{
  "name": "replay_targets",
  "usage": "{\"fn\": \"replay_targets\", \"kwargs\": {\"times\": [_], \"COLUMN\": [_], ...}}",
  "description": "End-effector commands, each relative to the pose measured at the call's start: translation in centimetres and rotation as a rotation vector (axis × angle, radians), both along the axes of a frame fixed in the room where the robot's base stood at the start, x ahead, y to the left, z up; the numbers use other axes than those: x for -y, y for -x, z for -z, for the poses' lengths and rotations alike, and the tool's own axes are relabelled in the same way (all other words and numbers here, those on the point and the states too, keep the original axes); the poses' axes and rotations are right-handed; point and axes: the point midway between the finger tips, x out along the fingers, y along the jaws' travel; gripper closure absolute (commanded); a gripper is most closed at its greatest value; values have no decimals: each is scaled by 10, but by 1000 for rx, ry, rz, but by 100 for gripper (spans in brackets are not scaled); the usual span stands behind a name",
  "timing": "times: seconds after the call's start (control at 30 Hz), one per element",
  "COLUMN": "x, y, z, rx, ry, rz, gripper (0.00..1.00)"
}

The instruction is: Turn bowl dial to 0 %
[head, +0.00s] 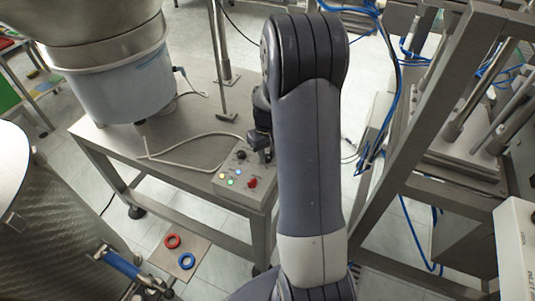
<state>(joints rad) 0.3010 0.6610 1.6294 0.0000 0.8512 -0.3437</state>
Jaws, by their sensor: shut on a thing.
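A grey control box (243,178) sits on the steel table's near right corner in the head view. A black dial (241,155) shows on the box's upper left part. My gripper (262,152) reaches down to the box's upper right part, just right of that black dial. It is shut on a dial there, which its fingers mostly hide. The dial's marks and setting are too small to read.
The box also bears a red knob (252,183) and several lit buttons (230,182). The feeder bowl (118,75) stands on the steel table (185,150) at left. A cable (185,157) crosses the tabletop. A metal frame (425,110) stands at right.

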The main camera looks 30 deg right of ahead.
Motion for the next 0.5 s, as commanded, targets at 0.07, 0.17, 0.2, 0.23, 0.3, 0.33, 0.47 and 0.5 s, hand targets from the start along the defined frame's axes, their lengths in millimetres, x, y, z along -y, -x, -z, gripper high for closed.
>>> {"fn": "replay_targets", "kwargs": {"times": [0.07,0.17,0.2,0.23,0.3,0.33,0.47,0.5], "x": [0,0,0,0,0,0,0,0], "y": [0,0,0,0,0,0,0,0], "z": [1,0,0,0,0,0,0,0], "rx": [0,0,0,0,0,0,0,1], "ry": [0,0,0,0,0,0,0,0], "rz": [-73,-167,-206,-234,-301,-329,-452,-491], "gripper": [99,99,99,99,99,99,99,99]}}
